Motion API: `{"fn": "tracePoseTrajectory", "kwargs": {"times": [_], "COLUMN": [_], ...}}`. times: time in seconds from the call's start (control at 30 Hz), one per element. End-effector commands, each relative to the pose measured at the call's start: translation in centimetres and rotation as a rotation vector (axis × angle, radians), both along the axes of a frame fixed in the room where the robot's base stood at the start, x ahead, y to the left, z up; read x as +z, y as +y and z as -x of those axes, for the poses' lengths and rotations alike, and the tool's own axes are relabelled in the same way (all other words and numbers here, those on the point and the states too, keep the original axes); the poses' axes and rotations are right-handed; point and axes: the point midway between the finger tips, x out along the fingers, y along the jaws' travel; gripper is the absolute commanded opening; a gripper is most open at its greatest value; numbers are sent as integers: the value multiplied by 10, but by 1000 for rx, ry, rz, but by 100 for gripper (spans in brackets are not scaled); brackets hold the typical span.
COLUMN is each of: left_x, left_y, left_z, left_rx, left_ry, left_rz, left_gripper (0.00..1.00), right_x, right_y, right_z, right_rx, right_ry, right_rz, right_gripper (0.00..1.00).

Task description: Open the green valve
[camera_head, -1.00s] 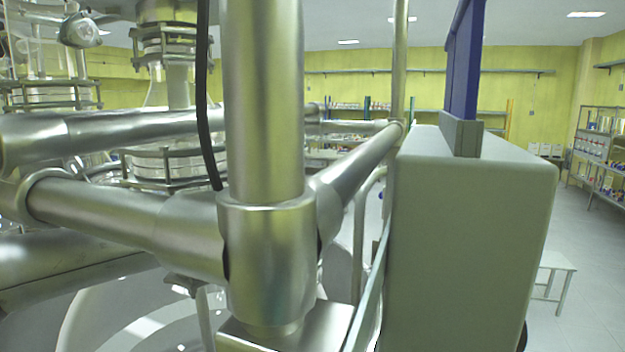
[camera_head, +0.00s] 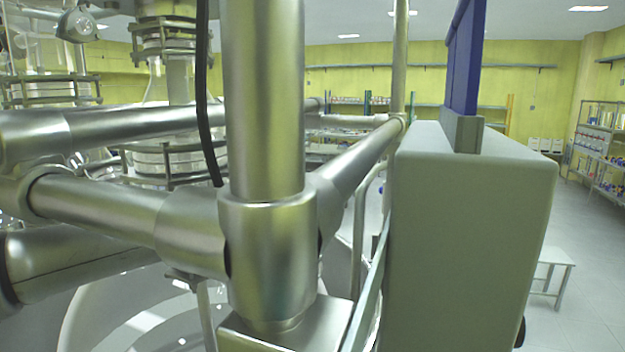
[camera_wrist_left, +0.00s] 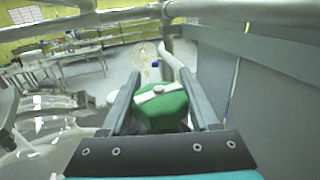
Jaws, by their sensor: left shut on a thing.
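The green valve (camera_wrist_left: 163,112) is a faceted green knob with a pale bar across its top, seen in the left wrist view. My left gripper (camera_wrist_left: 160,76) has one dark finger on each side of the knob and is shut on it. The contact under the knob and the valve body are hidden. Neither the valve nor my left gripper can be made out in the head view, where metal pipes block much of the scene. My right gripper is in neither current view.
A thick upright pipe joint (camera_head: 268,240) and crossing frame tubes fill the left of the head view. A big grey box (camera_head: 470,230) stands right of them. In the left wrist view a grey panel (camera_wrist_left: 270,85) rises close on the right. Open floor (camera_wrist_left: 90,72) lies beyond.

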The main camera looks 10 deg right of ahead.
Motion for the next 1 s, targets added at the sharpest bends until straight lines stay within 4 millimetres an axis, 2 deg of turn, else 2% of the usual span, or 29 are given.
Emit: {"fn": "tracePoseTrajectory", "kwargs": {"times": [0.03, 0.27, 0.67, 1.0], "left_x": [0, 0, 0, 0], "left_y": [0, 0, 1, 5], "left_z": [0, 0, -1, -4], "left_rx": [0, 0, 73, 320], "left_ry": [0, 0, -1, -1], "left_rz": [0, 0, -1, 1], "left_gripper": [31, 6, 6, 6], "right_x": [0, 0, 0, 0], "right_y": [0, 0, 0, 0], "right_z": [0, 0, 0, 0], "right_rx": [0, 0, 0, 0], "right_ry": [0, 0, 0, 0], "right_rz": [0, 0, 0, 0], "right_gripper": [50, 50, 50, 50]}}
